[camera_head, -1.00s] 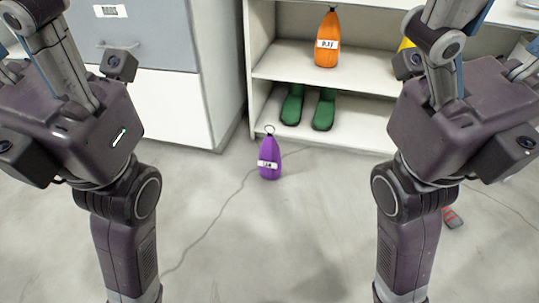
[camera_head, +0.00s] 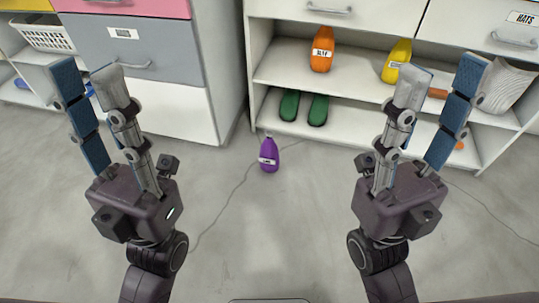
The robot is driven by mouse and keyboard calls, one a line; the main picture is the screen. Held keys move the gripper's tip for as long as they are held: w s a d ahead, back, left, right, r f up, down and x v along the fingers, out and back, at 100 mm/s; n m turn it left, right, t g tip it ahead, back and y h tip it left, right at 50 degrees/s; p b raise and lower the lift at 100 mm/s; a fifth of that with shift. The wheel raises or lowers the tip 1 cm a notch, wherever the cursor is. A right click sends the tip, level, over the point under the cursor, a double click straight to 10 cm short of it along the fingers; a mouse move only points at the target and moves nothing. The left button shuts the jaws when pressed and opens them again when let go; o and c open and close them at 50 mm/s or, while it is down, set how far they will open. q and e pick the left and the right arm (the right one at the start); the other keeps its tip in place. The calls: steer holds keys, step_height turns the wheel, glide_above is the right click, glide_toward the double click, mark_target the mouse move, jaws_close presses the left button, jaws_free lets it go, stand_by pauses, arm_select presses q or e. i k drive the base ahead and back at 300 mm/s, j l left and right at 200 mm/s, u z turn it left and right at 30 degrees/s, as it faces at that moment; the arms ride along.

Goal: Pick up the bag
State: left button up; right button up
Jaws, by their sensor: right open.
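My right gripper (camera_head: 440,88) is raised at the right, open and empty, in front of the shelves. Neither gripper touches a bag.
A white basket (camera_head: 42,36) is at the far left. The floor around the purple bag is clear.

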mark_target(268, 157)
steer(key=i+j, duration=0.2)
steer(key=i, duration=0.2)
steer(key=i+j, duration=0.2)
steer(key=i, duration=0.15)
steer(key=k+j, duration=0.1)
steer(key=j, duration=1.4)
